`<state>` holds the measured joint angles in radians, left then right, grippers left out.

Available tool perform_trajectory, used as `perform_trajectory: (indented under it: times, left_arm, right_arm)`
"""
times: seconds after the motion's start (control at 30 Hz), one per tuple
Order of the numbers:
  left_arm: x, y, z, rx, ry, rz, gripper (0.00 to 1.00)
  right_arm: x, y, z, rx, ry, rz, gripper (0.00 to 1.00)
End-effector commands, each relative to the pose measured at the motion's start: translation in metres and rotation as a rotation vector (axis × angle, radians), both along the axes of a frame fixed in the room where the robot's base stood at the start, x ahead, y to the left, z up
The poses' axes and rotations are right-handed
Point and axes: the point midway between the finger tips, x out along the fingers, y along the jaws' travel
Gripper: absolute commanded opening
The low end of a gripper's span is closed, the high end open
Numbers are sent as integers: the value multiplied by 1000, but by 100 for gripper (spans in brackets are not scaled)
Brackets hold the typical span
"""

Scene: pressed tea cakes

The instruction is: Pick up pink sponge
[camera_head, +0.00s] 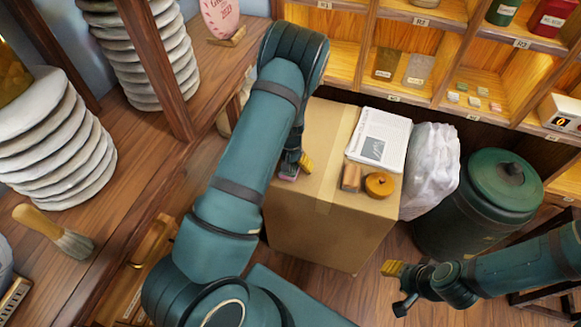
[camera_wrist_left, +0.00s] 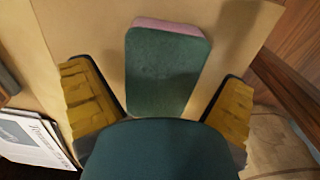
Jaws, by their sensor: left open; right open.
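The sponge (camera_wrist_left: 166,68) lies on the cardboard box (camera_head: 330,225). In the left wrist view it shows a dark green top face and a pink edge at its far end. In the head view only a small pink part of the sponge (camera_head: 289,178) shows below my left gripper (camera_head: 297,166). My left gripper (camera_wrist_left: 158,100) is open, with one yellow finger on each side of the sponge and a visible gap to each. Its palm hides the sponge's near end. My right gripper (camera_head: 393,285) is in front of the box at the lower right, away from the sponge.
On the box are a newspaper stack (camera_head: 379,139), a wooden block (camera_head: 351,177) and an orange round lid (camera_head: 379,185). A plastic bag (camera_head: 432,168) and a green canister (camera_head: 480,215) stand to the right. Wooden shelves (camera_head: 430,60) stand behind; a wooden counter (camera_head: 120,210) is at left.

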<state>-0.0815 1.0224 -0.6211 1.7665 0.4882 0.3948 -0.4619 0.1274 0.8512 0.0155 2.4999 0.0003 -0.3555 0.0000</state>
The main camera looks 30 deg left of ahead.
Motion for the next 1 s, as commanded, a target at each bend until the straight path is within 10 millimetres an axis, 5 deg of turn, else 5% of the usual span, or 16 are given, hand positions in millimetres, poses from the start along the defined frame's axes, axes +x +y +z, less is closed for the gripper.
perform_trajectory:
  times: [0.03,0.1,0.23,0.67,1.0]
  left_arm:
    - [0,0,0,0,0,0,99]
    - [0,0,0,0,0,0,77]
    - [0,0,0,0,0,-1,52]
    - [0,0,4,0,0,-1,47]
    - [1,-1,63,1,-3,-2,47]
  right_arm:
    - [0,0,0,0,0,0,47]
    - [0,0,0,0,0,0,47]
    - [0,0,0,0,0,0,47]
    - [0,0,1,0,0,0,47]
    - [-3,1,18,2,8,2,47]
